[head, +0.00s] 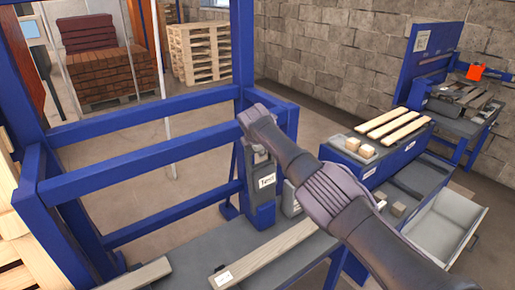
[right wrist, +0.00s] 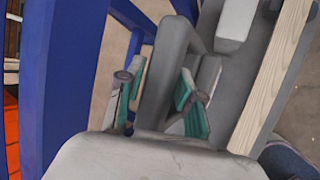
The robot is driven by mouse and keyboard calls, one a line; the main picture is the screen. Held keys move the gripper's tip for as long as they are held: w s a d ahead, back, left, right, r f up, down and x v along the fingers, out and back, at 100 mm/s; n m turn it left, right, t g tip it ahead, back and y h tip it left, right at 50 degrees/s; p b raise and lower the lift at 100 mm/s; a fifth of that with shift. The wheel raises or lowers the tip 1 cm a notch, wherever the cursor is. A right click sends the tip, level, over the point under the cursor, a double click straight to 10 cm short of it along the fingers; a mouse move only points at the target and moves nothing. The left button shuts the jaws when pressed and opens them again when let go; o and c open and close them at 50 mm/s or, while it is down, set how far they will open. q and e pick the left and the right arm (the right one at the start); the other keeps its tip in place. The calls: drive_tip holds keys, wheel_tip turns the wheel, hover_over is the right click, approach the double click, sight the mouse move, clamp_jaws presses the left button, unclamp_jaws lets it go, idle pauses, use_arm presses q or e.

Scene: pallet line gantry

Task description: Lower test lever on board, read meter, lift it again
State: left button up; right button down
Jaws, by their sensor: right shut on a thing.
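The grey test post (head: 262,212) with a white "Test" label (head: 266,181) stands at the back of the grey bench in the head view. My right arm reaches over to it from the lower right, and its wrist covers the top of the post. In the right wrist view my right gripper (right wrist: 158,100) has its teal-padded fingers on either side of a grey bar, which looks like the test lever (right wrist: 170,62); it is shut on it. The lever's angle is hard to tell. No meter reading is legible. My left gripper is not in view.
A blue frame (head: 150,159) stands left of the post. A labelled wooden plank (head: 275,257) lies on the bench, also visible in the right wrist view (right wrist: 272,85). A blue cabinet (head: 345,158) and an open drawer (head: 470,212) are to the right. Pallets (head: 198,50) stand behind.

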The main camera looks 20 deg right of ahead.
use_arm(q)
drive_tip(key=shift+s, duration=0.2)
use_arm(e)
drive_tip(key=shift+w+a+r, duration=0.1)
drive_tip(key=shift+w+r, duration=0.05)
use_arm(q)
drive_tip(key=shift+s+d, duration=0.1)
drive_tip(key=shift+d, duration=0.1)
use_arm(e)
drive_tip(key=c, duration=1)
unclamp_jaws()
drive_tip(key=shift+o, duration=0.4)
drive_tip(key=v, duration=1.1)
drive_tip(key=shift+s+r, duration=0.2)
drive_tip(key=shift+r, duration=0.15)
drive_tip(key=shift+a, duration=0.1)
